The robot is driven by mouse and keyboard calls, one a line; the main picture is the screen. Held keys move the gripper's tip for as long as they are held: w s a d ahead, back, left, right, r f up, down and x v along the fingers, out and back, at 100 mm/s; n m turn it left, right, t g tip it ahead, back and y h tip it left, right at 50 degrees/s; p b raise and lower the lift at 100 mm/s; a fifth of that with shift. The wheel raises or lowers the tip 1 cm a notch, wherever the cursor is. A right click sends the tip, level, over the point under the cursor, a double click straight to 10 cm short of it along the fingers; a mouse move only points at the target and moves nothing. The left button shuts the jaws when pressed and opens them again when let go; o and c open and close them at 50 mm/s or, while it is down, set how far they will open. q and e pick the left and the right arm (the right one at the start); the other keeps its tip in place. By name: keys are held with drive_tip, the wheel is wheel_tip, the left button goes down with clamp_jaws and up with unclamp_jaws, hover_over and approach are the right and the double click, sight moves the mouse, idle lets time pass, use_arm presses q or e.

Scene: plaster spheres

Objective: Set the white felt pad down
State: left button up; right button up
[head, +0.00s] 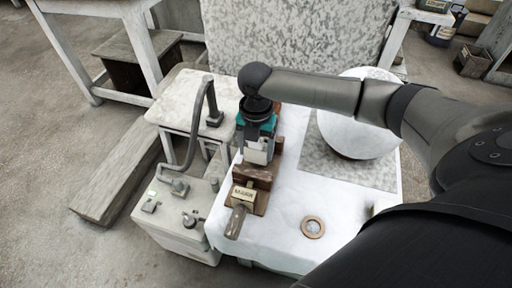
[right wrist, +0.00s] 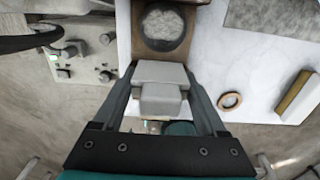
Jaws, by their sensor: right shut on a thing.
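My right gripper (head: 258,160) comes in from the right and points down over the wooden holder (head: 262,172) at the left side of the white-covered table (head: 285,205). In the right wrist view the gripper (right wrist: 160,95) is shut on a pale, stepped block, which I take as the white felt pad (right wrist: 160,75). The pad is hard to make out in the head view. The wooden holder (right wrist: 145,42), with a round mottled whitish inset, lies just beyond the pad; I cannot tell whether they touch. My left gripper is not in view.
A brass ring (head: 313,227) lies on clear cloth. A labelled wooden piece (head: 243,195) is near the left edge. A control box with a hose (head: 175,215) stands left of the table.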

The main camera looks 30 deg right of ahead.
sight(256, 162)
drive_tip(key=shift+p, duration=0.5)
drive_tip(key=shift+f, duration=0.1)
wheel_tip(256, 162, down, 3)
drive_tip(key=shift+r+b, duration=0.2)
drive_tip(key=shift+b, duration=0.4)
drive_tip(key=shift+f+b, duration=0.55)
drive_tip(key=shift+f, duration=0.75)
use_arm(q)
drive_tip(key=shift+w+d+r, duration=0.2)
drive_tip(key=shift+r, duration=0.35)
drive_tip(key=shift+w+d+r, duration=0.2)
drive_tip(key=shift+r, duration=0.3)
use_arm(e)
drive_tip(key=shift+f, duration=0.15)
use_arm(q)
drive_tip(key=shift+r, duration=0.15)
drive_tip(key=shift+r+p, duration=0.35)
drive_tip(key=shift+p, duration=0.1)
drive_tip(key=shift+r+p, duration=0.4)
drive_tip(key=shift+p, duration=0.05)
